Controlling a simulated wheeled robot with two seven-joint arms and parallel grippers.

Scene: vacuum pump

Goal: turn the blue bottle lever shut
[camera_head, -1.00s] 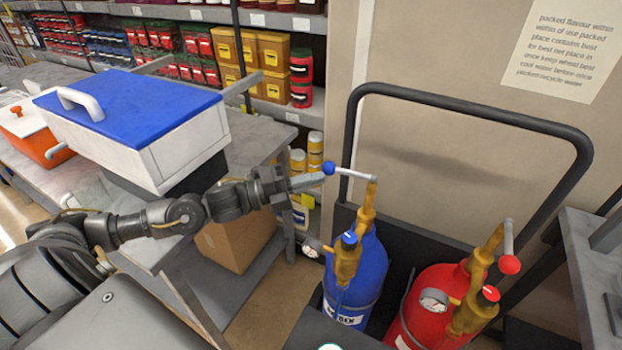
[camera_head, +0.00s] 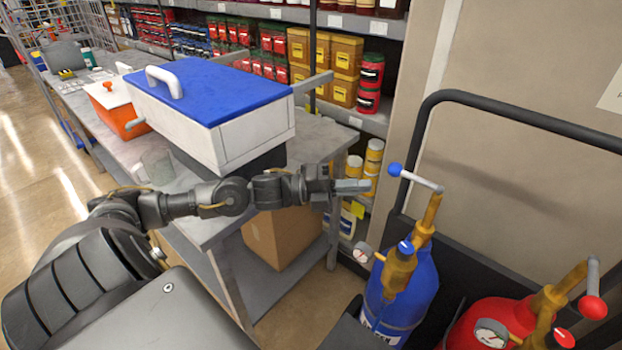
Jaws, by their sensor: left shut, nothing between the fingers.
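The blue bottle (camera_head: 408,290) stands upright on a dark trolley, with a brass valve post on top. Its lever (camera_head: 414,180) is a grey bar with a blue ball at its left end, sticking out leftward from the post's top. My left gripper (camera_head: 368,186) comes in from the left and is shut and empty. Its tip lies just left of and slightly below the blue ball, with a small visible gap. My right gripper is not in view.
A red bottle (camera_head: 490,318) with its own lever and red ball stands right of the blue one. The trolley's dark handle (camera_head: 520,112) arches behind both. A grey table (camera_head: 205,225) carries a blue-lidded white box (camera_head: 240,140) and an orange box (camera_head: 118,108). Stocked shelves stand behind.

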